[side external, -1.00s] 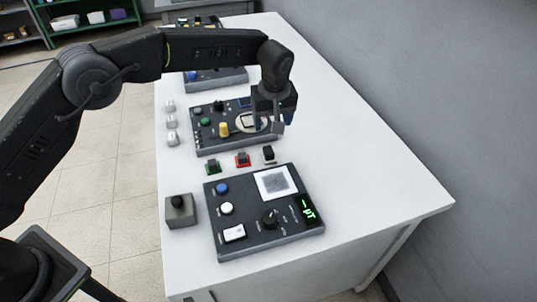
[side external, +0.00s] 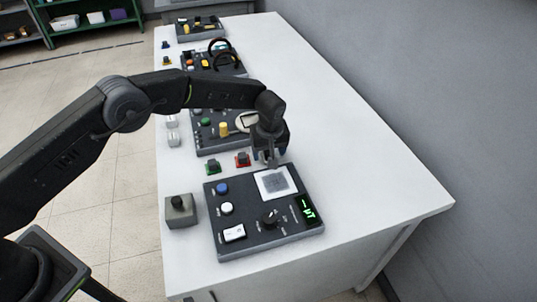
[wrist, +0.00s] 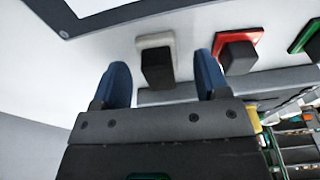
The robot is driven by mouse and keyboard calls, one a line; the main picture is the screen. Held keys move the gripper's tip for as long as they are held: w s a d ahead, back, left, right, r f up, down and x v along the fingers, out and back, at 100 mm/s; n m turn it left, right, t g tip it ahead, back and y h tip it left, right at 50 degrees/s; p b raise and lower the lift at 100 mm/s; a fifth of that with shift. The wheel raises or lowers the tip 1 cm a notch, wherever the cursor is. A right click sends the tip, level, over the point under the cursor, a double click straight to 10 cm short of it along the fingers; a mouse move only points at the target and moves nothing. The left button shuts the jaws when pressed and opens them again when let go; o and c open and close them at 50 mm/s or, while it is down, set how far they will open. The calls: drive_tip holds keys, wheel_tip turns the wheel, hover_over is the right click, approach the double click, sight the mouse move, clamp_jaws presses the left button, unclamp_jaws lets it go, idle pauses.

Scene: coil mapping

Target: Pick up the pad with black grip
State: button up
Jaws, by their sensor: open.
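The pad with the black grip (wrist: 157,62) has a pale base and a dark block standing on it. In the wrist view it lies between my two blue fingers, nearer the left one, with gaps on both sides. In the side view it is hidden behind my gripper (side external: 270,158), which points down just above the table. My gripper (wrist: 164,75) is open and empty. I cannot tell whether the fingertips are level with the grip. A red pad (side external: 242,160) and a green pad (side external: 213,166) stand in a row to its left, each with a dark grip.
A control panel (side external: 249,246) with a white square plate (side external: 277,183) lies just in front. Another panel (side external: 205,146) stands just behind the pads. A grey box with a dark knob (side external: 179,213) is at the left. The table's right side (side external: 360,185) is clear.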

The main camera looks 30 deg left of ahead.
drive_tip(key=shift+f, duration=0.2)
drive_tip(key=shift+c, duration=0.5)
drive_tip(key=c, duration=0.9)
drive_tip(key=shift+r, duration=0.5)
drive_tip(key=r, duration=0.2)
drive_tip(key=a+r, duration=0.1)
drive_tip(key=r, duration=0.1)
drive_tip(key=shift+a, duration=0.15)
drive_tip(key=a+r, duration=0.2)
drive_tip(key=a, duration=0.1)
drive_tip(key=s+a+r, duration=0.1)
drive_tip(key=a+r, duration=0.1)
drive_tip(key=a, duration=0.2)
drive_tip(key=s+a+r, duration=0.1)
drive_tip(key=a+r, duration=0.1)
drive_tip(key=a, duration=0.1)
drive_tip(key=shift+a, duration=0.15)
